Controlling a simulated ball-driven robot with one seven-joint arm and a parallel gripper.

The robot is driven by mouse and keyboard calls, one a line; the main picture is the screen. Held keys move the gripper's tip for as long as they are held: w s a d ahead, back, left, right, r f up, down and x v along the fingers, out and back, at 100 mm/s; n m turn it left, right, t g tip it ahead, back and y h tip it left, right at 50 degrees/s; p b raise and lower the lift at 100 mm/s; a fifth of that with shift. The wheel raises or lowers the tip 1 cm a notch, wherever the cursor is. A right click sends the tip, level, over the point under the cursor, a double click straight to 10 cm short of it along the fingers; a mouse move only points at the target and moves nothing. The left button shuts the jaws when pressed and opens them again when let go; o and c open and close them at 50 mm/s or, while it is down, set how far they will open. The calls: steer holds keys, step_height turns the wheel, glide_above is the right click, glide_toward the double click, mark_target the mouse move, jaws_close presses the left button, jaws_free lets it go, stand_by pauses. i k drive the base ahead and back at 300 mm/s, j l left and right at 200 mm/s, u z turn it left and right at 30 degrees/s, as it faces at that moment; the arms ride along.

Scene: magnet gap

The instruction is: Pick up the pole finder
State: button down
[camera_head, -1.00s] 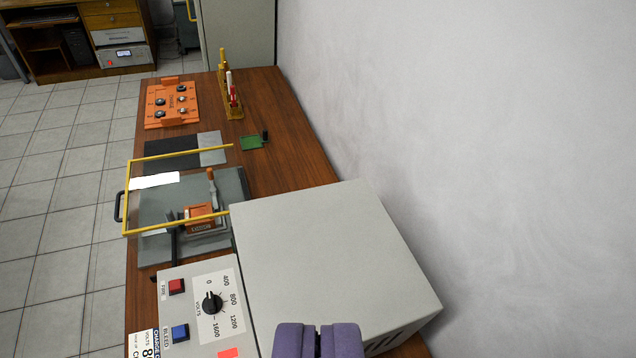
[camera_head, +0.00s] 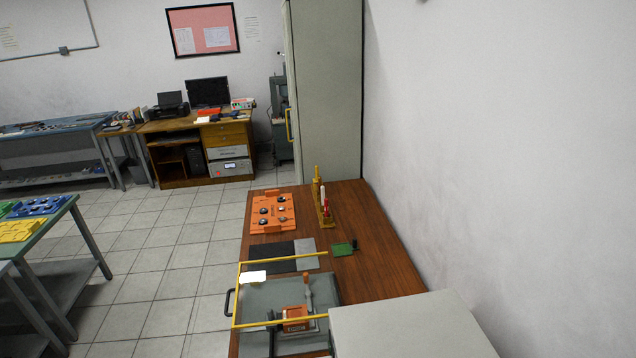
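I cannot tell for certain which thing is the pole finder. A narrow yellow stand (camera_head: 327,219) on the wooden bench holds slim upright pieces, among them a red and white one (camera_head: 323,196); they are too small to make out. A small green board (camera_head: 341,250) with a black upright part lies in front of the stand. My gripper is outside the view, so its opening and anything in it are hidden.
The wooden bench (camera_head: 375,262) runs along the right wall. It bears an orange panel (camera_head: 271,214), a dark and grey mat (camera_head: 270,252), a yellow-framed grey fixture (camera_head: 275,292) and a large grey box (camera_head: 410,330). Tiled floor (camera_head: 165,285) is open to the left.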

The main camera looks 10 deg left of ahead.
mark_target(315, 180)
steer(key=z, duration=0.25)
steer(key=k+j+z, duration=0.15)
steer(key=j+z, duration=0.3)
steer(key=k+j+z, duration=0.2)
steer(key=z, duration=0.3)
steer(key=k+j+z, duration=0.2)
steer(key=k+j, duration=0.2)
steer(key=k+j+z, duration=0.15)
steer(key=k+j, duration=0.2)
steer(key=k+j+z, duration=0.2)
steer(key=k, duration=0.3)
steer(key=k+j, duration=0.25)
steer(key=k, duration=0.2)
steer(key=k+j, duration=0.25)
steer(key=k, duration=0.25)
steer(key=k+j, duration=0.25)
steer(key=k, duration=0.2)
steer(key=k+j+z, duration=0.1)
steer(key=k+j, duration=0.2)
steer(key=k, duration=0.2)
steer(key=i+j+u, duration=1.2)
steer(key=i+u, duration=0.75)
steer(key=i, duration=0.2)
steer(key=i+l+u, duration=0.1)
steer(key=i+u, duration=0.3)
steer(key=i, duration=0.1)
